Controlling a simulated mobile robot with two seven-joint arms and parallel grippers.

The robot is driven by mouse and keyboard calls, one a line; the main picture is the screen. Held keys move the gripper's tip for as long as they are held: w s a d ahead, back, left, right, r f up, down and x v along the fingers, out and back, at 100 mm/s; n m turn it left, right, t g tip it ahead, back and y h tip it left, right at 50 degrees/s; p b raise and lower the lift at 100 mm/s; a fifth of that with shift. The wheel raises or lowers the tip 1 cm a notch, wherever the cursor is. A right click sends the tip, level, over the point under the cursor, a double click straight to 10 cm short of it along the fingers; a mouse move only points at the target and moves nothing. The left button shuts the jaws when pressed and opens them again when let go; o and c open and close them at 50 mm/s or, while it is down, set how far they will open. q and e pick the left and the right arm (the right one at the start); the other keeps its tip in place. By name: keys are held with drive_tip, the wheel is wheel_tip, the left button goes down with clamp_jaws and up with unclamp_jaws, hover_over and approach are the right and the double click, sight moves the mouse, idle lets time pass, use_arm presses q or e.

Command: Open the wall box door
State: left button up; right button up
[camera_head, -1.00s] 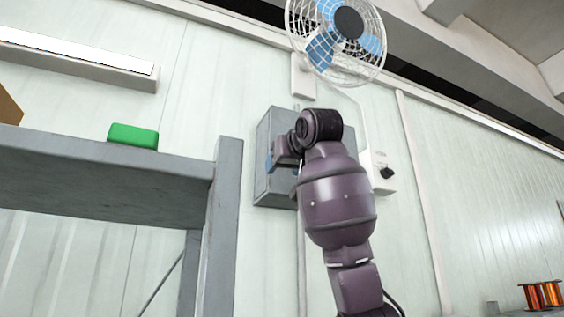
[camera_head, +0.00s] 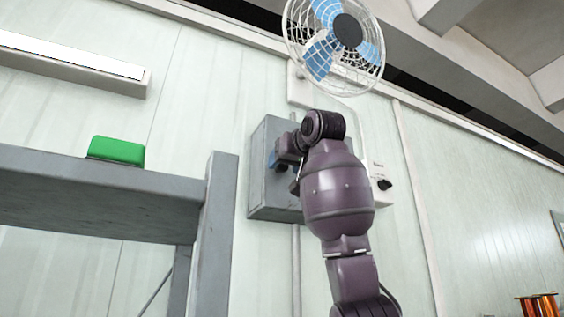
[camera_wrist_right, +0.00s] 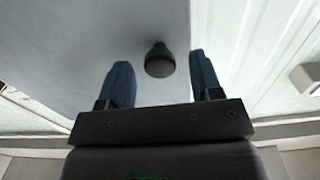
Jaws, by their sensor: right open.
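The wall box (camera_head: 262,195) is a grey metal box on the pale panel wall, partly hidden behind my right arm. Its door looks shut. In the right wrist view its grey front face (camera_wrist_right: 60,60) fills the left and middle, with a dark round knob (camera_wrist_right: 159,61) standing out from it. My right gripper (camera_head: 277,160) is at the front of the box, with blue fingers. In the right wrist view the open fingers stand left and right of the knob with gaps on both sides; contact is not visible. My left gripper is not in view.
A wall fan (camera_head: 333,45) hangs above the box. A small white switch box (camera_head: 380,183) with a black knob is right of it. A grey shelf frame (camera_head: 219,230) with a green block (camera_head: 117,150) stands at left. Copper spools (camera_head: 540,306) are at lower right.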

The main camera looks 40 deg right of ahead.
drive_tip(key=shift+x, duration=1.1)
drive_tip(key=shift+c, duration=0.3)
clamp_jaws()
